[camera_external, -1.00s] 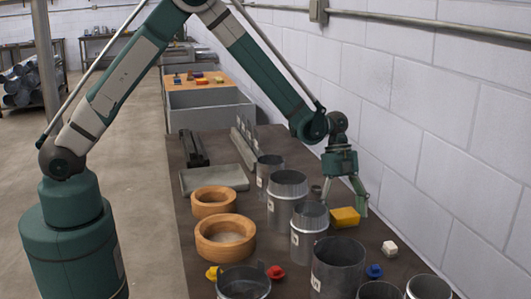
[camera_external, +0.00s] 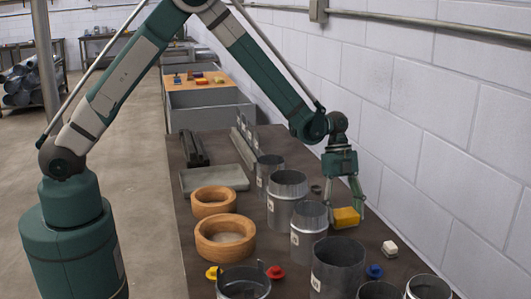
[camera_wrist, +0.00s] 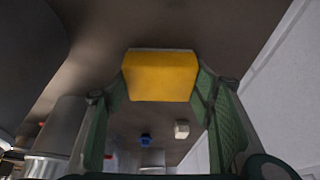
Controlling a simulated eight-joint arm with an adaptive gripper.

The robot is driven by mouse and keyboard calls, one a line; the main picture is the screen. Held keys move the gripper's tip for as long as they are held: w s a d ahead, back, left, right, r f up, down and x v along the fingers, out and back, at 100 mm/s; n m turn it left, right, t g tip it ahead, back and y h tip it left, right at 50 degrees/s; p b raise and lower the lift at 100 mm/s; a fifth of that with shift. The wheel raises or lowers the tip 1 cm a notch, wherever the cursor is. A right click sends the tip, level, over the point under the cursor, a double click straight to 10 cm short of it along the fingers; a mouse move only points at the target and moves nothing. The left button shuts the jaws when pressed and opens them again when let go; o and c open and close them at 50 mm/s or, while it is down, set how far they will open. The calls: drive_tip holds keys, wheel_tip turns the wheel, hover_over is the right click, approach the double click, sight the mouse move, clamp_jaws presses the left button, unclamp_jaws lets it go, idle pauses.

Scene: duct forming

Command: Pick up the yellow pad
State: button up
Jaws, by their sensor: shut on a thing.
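The yellow pad (camera_external: 346,218) is a small block near the wall side of the brown table. My gripper (camera_external: 346,207) is above it with its green fingers down on either side, shut on the pad. In the wrist view the yellow pad (camera_wrist: 160,76) sits between the two green fingertips of my gripper (camera_wrist: 160,85). I cannot tell for certain whether the pad is clear of the table.
Several metal cylinders, such as the tall one (camera_external: 287,196), stand left of the pad. A white cube (camera_external: 389,249) and a blue piece (camera_external: 374,271) lie in front. Two wooden rings (camera_external: 212,201) lie further left. The block wall (camera_external: 440,150) is close on the right.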

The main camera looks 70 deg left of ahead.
sight(348, 215)
drive_tip(key=shift+r, duration=0.15)
drive_tip(key=shift+r, duration=4.9)
